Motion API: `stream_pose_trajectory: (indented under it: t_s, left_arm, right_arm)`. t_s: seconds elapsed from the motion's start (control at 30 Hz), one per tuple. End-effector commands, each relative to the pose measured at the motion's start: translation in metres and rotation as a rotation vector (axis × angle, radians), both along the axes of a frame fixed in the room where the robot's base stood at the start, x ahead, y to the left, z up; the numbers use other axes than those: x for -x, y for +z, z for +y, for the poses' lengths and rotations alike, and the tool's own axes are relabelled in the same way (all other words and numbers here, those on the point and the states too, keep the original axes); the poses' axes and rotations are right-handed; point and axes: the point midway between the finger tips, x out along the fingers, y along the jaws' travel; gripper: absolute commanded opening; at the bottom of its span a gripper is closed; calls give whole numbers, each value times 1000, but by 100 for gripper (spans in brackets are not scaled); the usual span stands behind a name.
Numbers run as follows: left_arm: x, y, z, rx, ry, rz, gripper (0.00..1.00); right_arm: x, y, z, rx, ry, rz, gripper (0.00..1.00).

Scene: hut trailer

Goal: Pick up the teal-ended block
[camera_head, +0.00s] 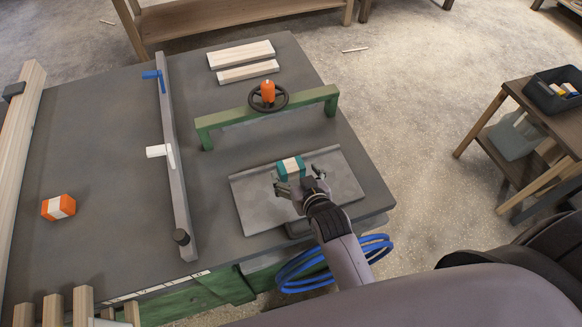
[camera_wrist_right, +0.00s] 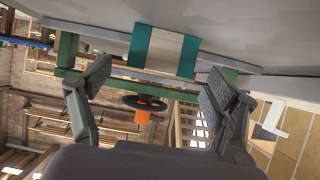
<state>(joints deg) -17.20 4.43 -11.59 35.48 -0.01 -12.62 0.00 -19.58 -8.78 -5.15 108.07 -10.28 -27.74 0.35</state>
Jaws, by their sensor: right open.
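The teal-ended block (camera_head: 291,167) has a white middle band and lies on a grey plate (camera_head: 252,213) on the workbench. In the right wrist view the block (camera_wrist_right: 161,50) shows at the top, ahead of the fingers and between their lines. My right gripper (camera_head: 300,185) is just on the near side of the block, with its fingers apart. In the wrist view the right gripper (camera_wrist_right: 158,88) is open and nothing is between its fingertips. Whether a finger touches the block cannot be told. My left gripper is not in view.
A green bar (camera_head: 237,116) with a black handwheel (camera_head: 268,97) and orange knob stands behind the plate. An orange-ended block (camera_head: 58,207) lies at the left. A grey rail (camera_head: 172,190) runs along the bench. Pale boards (camera_head: 240,55) lie at the back. Blue hose (camera_head: 300,272) hangs at the front edge.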

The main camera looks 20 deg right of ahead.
Motion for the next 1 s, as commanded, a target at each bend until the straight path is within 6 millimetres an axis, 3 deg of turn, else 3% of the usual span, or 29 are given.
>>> stream_pose_trajectory:
  t_s: [0.3,0.6,1.0]
  left_arm:
    - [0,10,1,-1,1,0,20]
    - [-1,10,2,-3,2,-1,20]
    - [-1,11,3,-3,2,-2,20]
  right_arm:
    - [-38,-13,1,0,-1,-1,82]
    - [-41,-16,2,0,-1,-1,82]
    - [-40,-16,2,0,-1,0,55]
